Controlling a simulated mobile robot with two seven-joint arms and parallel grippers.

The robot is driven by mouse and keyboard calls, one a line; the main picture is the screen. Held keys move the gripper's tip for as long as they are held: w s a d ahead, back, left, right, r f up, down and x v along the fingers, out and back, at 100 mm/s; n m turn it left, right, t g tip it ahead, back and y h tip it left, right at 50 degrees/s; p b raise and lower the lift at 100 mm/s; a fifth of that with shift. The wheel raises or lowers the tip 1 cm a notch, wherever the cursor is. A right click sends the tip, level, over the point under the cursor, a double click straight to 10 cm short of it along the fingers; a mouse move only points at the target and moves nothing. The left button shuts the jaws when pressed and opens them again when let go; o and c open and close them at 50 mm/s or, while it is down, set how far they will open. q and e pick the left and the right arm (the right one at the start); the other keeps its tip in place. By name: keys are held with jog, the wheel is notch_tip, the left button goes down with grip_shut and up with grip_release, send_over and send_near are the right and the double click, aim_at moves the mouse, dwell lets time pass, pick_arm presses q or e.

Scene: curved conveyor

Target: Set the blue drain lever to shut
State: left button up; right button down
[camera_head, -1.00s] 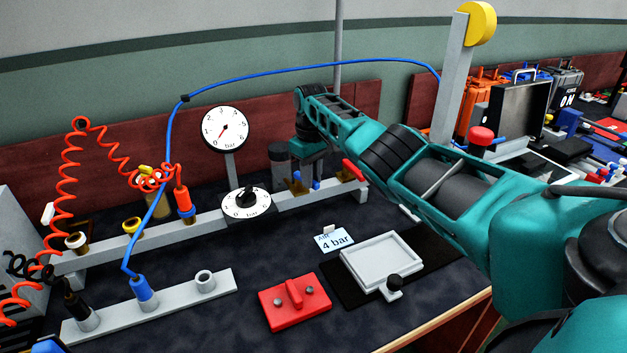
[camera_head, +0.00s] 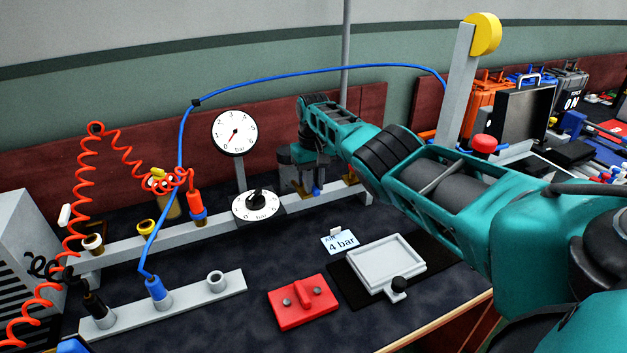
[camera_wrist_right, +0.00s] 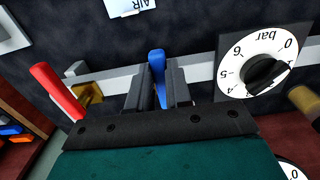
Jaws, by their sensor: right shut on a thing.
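The blue drain lever (camera_wrist_right: 157,64) stands between the two dark fingers of my right gripper (camera_wrist_right: 157,88) in the right wrist view. The gripper is shut on it. In the head view my right gripper (camera_head: 307,187) reaches down to the pale rail at the back of the bench. Only a small blue piece of the lever (camera_head: 317,192) shows there beside the fingers. The lever's base is hidden by the gripper.
A red lever (camera_wrist_right: 57,92) on a brass fitting is left of the gripper in the wrist view. A dial knob (camera_wrist_right: 267,72) is to its right. An upright gauge (camera_head: 235,133) stands behind the rail. A coiled red hose and blue hose (camera_head: 182,140) are further left.

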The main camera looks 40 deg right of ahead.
aim_at(314, 186)
jog(key=shift+w+r, duration=0.1)
jog(key=shift+r, duration=0.1)
jog(key=c, duration=1)
grip_release()
jog(key=shift+f, duration=0.15)
jog(key=shift+c, duration=0.2)
jog(key=shift+r, duration=0.3)
notch_tip(314, 186, up, 3)
jog(key=shift+f+p, duration=0.1)
jog(key=shift+p, duration=0.7)
notch_tip(314, 186, up, 10)
jog(key=shift+f, duration=0.2)
